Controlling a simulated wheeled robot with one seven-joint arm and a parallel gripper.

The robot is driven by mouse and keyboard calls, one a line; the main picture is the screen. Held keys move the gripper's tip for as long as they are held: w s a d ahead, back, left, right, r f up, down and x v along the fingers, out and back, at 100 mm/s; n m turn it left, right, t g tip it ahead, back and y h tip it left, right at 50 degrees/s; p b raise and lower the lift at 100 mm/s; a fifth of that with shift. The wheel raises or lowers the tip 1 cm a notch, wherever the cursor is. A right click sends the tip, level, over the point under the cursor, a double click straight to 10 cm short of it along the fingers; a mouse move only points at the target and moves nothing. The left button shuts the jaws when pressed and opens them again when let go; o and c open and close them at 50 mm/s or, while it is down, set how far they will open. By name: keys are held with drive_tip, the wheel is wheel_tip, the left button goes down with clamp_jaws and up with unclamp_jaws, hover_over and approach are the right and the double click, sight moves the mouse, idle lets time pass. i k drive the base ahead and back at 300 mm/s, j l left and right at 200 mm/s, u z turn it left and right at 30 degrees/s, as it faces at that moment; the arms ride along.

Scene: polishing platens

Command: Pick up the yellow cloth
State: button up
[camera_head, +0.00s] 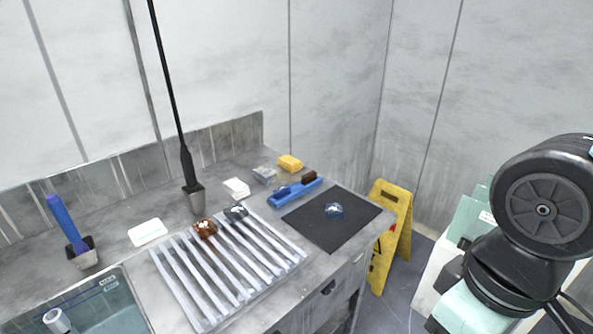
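The yellow cloth (290,163) is a small folded yellow block lying near the back right corner of the grey counter. It rests beside a small grey-blue packet (265,175) and behind a blue brush (295,190) with a brown block at its end. Nothing covers it. My arm shows as a black joint and pale green link at the right edge, well away from the cloth. My gripper is not in the picture.
A black mat (335,238) with a small blue object lies on the counter's right end. A white slatted rack (205,290) fills the front. A sink (95,305) is at lower left. A yellow floor sign (392,240) stands right of the counter.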

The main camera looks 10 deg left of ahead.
sight(290, 164)
drive_tip(key=i+u, duration=0.1)
drive_tip(key=u, duration=0.6)
drive_tip(key=i+l+u, duration=0.4)
drive_tip(key=l+u, duration=0.2)
drive_tip(key=i+l+u, duration=0.3)
drive_tip(key=i+l, duration=0.1)
drive_tip(key=l, duration=0.3)
drive_tip(key=i+l, duration=0.1)
drive_tip(key=l, duration=0.3)
drive_tip(key=i+l+u, duration=0.1)
drive_tip(key=l, duration=0.3)
